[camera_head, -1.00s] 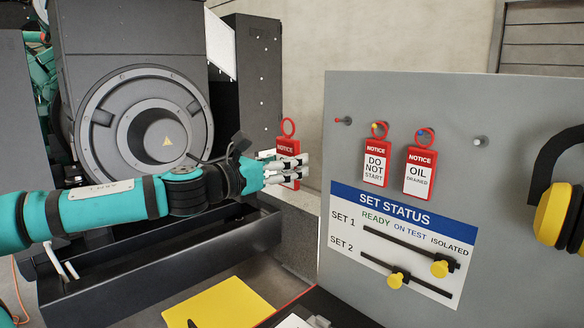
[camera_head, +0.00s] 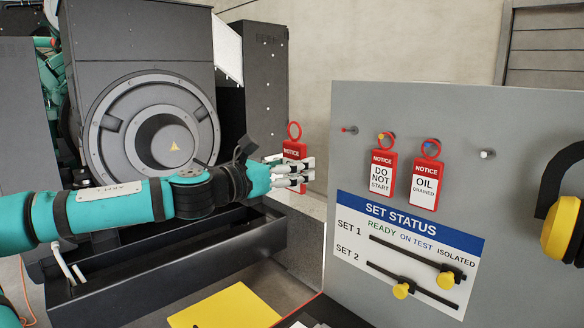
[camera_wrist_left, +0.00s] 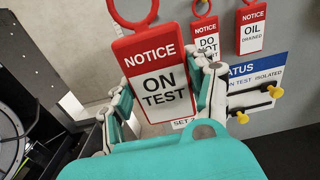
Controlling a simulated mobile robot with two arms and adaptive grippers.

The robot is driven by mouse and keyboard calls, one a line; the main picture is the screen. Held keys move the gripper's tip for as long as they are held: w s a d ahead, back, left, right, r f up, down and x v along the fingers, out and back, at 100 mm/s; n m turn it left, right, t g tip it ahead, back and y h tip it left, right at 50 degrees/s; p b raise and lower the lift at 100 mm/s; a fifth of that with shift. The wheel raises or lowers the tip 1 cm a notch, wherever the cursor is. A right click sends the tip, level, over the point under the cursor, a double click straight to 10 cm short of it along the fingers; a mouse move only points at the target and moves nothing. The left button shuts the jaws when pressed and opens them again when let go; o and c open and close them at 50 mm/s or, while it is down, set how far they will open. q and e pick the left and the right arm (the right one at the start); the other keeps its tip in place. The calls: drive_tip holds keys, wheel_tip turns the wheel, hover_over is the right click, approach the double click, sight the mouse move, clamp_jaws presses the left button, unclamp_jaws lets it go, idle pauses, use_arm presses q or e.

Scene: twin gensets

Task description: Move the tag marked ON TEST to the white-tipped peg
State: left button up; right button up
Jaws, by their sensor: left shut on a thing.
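My left gripper (camera_head: 296,173) is shut on the red and white ON TEST tag (camera_head: 293,150), held upright in the air left of the grey board (camera_head: 405,130). In the left wrist view the tag (camera_wrist_left: 160,80) faces the camera between the fingers, its red ring on top. The white-tipped peg (camera_head: 487,153) is at the right of the board's peg row and is bare. The DO NOT START tag (camera_head: 382,172) and the OIL DRAINED tag (camera_head: 424,182) hang on the two middle pegs. My right gripper is not visible.
A SET STATUS panel (camera_head: 400,250) with two sliders and yellow knobs is below the tags. Black and yellow ear defenders (camera_head: 562,225) hang at the right edge. A dark genset (camera_head: 150,120) stands behind my left arm. A yellow sheet (camera_head: 225,305) lies low in front.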

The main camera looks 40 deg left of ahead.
use_arm(q)
drive_tip(key=s+b, duration=0.5)
drive_tip(key=s, duration=0.3)
drive_tip(key=shift+a+b, duration=0.3)
idle(0.6)
drive_tip(key=shift+w+f, duration=0.1)
idle(0.5)
